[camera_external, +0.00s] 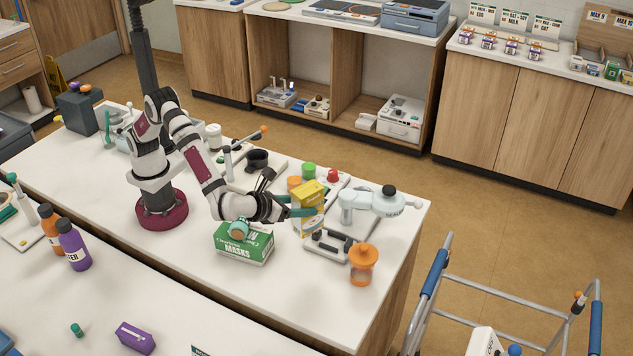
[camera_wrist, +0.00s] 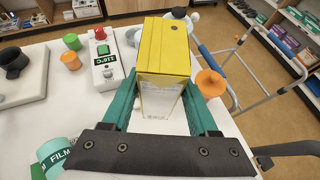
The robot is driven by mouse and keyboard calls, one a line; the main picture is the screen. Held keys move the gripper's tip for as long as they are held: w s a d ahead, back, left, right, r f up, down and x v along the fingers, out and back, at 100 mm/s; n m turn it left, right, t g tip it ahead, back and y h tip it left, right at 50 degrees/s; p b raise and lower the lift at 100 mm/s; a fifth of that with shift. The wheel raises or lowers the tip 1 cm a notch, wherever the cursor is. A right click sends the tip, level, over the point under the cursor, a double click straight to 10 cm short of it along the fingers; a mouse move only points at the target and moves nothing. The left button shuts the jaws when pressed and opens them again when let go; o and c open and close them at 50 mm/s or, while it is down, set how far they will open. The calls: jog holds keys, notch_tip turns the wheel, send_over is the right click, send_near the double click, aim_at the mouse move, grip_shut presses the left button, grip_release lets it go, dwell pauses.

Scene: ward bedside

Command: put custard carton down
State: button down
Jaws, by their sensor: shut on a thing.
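The custard carton (camera_external: 309,206) is a yellow box with a pale front, upright among the items at the right end of the white table. My gripper (camera_external: 300,212) is shut on it from the left, with a green finger on each side. In the wrist view the carton (camera_wrist: 164,65) stands between the two green fingers of my gripper (camera_wrist: 160,103), its yellow top towards the camera. The white table (camera_wrist: 70,115) shows around it. I cannot tell whether the carton's base touches the table.
A green masks box (camera_external: 244,244) with a teal roll (camera_external: 239,230) on it is close below my gripper. An orange lidded cup (camera_external: 363,264), a grey hole-punch-like device (camera_external: 328,246) and a white device with a dark knob (camera_external: 370,201) stand near the carton. Orange and green caps are behind.

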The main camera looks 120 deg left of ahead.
jog(key=w+a+f, duration=0.3)
jog(key=a+f, duration=0.5)
jog(key=f, duration=0.1)
jog(key=shift+a+f, duration=0.35)
jog(key=shift+w, duration=0.1)
jog(key=shift+f, duration=0.35)
jog(key=shift+c, duration=0.8)
grip_release()
jog(key=shift+f, duration=0.1)
